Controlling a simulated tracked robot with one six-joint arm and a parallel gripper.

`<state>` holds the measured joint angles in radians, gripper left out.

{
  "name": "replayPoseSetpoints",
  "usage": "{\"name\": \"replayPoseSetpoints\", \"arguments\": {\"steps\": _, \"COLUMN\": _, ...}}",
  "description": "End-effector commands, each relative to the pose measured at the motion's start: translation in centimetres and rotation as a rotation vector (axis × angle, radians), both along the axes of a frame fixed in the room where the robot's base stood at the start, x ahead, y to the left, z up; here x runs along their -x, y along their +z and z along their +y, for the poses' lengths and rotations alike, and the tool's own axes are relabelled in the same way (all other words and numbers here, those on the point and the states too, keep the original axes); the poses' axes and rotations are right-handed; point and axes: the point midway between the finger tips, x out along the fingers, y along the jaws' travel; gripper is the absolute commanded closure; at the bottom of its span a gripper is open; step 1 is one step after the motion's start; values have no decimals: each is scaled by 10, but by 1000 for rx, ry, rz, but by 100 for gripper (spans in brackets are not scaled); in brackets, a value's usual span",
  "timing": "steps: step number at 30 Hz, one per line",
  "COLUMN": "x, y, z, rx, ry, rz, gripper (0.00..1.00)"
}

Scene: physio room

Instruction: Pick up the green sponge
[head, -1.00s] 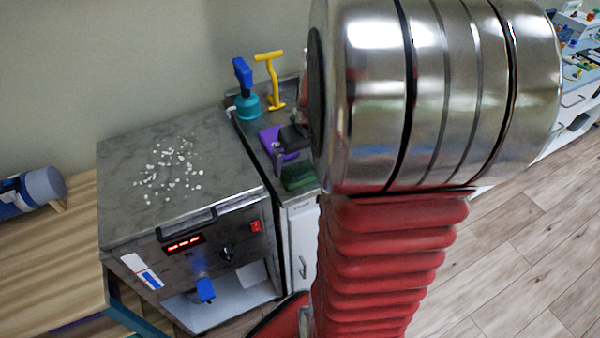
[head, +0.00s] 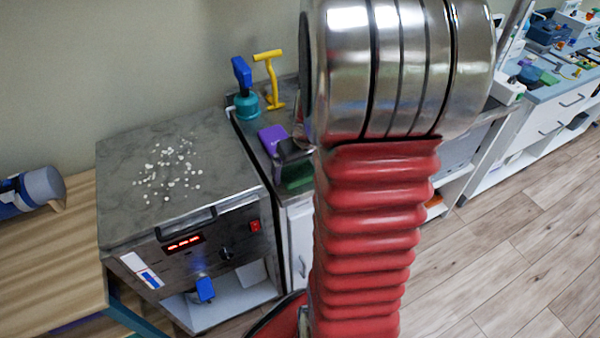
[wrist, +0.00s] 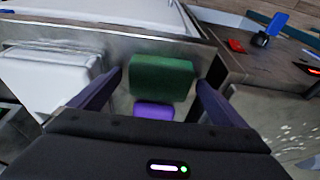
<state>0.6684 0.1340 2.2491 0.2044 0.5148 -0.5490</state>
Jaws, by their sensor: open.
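The green sponge (wrist: 163,78) lies on the grey counter and shows in the wrist view between the two dark fingers of my gripper (wrist: 158,84). The fingers are open, one on each side of it, and I cannot tell whether they touch it. In the head view the sponge (head: 297,177) is partly hidden behind my arm, near the counter's front edge. My gripper (head: 290,155) is a dark shape just above and behind it there. A purple block (wrist: 153,111) sits beside the sponge, on the side toward my gripper's palm.
A teal bottle with a blue top (head: 245,95) and a yellow T-handled tool (head: 270,80) stand at the counter's back. A metal cabinet (head: 190,222) topped with white pellets is at left. In the wrist view a white container (wrist: 60,75) is beside the left finger.

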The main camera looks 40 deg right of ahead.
Motion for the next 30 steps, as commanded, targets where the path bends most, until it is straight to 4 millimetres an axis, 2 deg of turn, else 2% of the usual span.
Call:
{"name": "replayPoseSetpoints", "arguments": {"steps": 4, "x": 0, "y": 0, "z": 0, "rx": 0, "ry": 0, "rz": 0, "gripper": 4}}
{"name": "replayPoseSetpoints", "arguments": {"steps": 24, "x": 0, "y": 0, "z": 0, "rx": 0, "ry": -1, "rz": 0, "gripper": 51}}
{"name": "replayPoseSetpoints", "arguments": {"steps": 30, "x": 0, "y": 1, "z": -1, "rx": 0, "ry": -1, "rz": 0, "gripper": 51}}
